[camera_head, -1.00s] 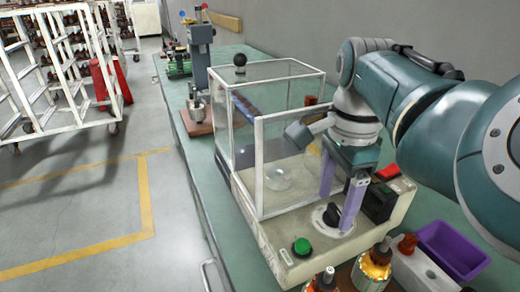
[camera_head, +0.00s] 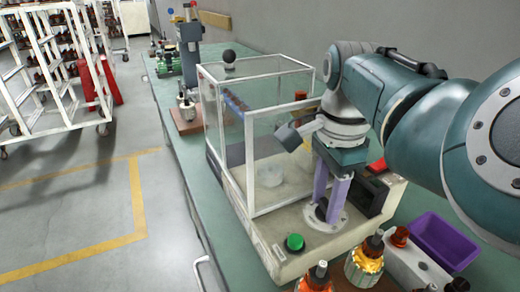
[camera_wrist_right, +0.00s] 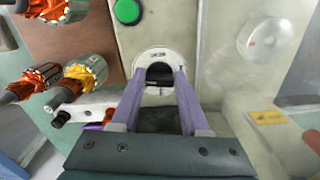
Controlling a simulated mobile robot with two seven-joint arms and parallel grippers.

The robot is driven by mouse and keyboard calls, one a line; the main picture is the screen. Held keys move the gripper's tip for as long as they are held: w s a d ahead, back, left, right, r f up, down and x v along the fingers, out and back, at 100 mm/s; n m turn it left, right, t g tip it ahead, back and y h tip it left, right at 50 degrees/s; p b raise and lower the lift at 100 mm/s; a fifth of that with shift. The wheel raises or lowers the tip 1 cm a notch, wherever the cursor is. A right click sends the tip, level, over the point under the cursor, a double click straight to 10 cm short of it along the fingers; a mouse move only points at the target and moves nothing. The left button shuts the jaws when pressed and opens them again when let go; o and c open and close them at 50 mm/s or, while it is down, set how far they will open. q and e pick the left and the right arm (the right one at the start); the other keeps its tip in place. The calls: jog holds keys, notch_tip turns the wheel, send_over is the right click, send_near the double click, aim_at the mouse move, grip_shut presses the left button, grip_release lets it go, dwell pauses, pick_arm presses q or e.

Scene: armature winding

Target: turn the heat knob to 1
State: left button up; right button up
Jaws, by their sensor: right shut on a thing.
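The heat knob is a black knob (camera_wrist_right: 160,75) on a pale round dial plate on the machine's front panel. My right gripper (camera_head: 328,209) comes down over it with its two purple fingers, and in the right wrist view the fingertips (camera_wrist_right: 160,76) lie on either side of the knob. The gripper is shut on the knob. In the head view the fingers cover much of the knob and dial (camera_head: 338,225). The dial's marks are too small to read. My left gripper is not in view.
The machine has a clear glass case (camera_head: 264,135) and a green button (camera_head: 294,242) beside the dial. Copper-wound armatures (camera_head: 364,263) stand close in front. A purple bin (camera_head: 440,240) is at the right. The floor (camera_head: 70,215) at the left is clear.

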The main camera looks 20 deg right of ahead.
grip_shut()
